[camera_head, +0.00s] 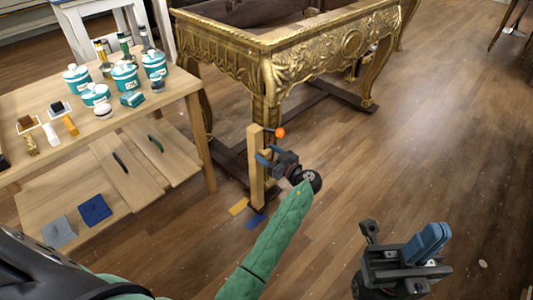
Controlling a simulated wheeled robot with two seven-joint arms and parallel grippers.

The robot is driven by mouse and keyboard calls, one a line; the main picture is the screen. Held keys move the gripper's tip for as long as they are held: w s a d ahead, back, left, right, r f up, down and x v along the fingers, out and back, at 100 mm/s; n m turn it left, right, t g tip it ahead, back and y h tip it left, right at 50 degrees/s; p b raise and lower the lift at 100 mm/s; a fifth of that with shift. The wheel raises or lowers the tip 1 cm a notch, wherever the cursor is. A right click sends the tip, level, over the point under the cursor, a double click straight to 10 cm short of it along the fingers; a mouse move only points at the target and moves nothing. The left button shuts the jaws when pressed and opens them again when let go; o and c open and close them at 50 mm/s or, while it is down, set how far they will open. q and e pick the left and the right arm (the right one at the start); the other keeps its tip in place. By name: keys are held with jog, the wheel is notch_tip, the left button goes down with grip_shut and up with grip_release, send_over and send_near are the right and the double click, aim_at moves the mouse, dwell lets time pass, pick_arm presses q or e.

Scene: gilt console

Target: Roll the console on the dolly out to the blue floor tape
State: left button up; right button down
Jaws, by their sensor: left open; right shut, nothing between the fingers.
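The gilt console (335,45) stands on a dolly (345,97) with dark wooden beams low over the floor. A pale wooden post (255,180) rises upright at the console's near corner, in front of its leg. An orange ball (280,132) shows beside the post. My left gripper (265,157) is open at the post, its blue fingers on the post's right side; I cannot tell whether they touch it. My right gripper (430,240) is shut and empty over bare floor at lower right.
The wooden floor (450,130) is open to the right.

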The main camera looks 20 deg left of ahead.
pick_arm(q)
jog(key=v, duration=0.6)
jog(key=shift+s+d, duration=0.2)
jog(key=shift+d, duration=0.2)
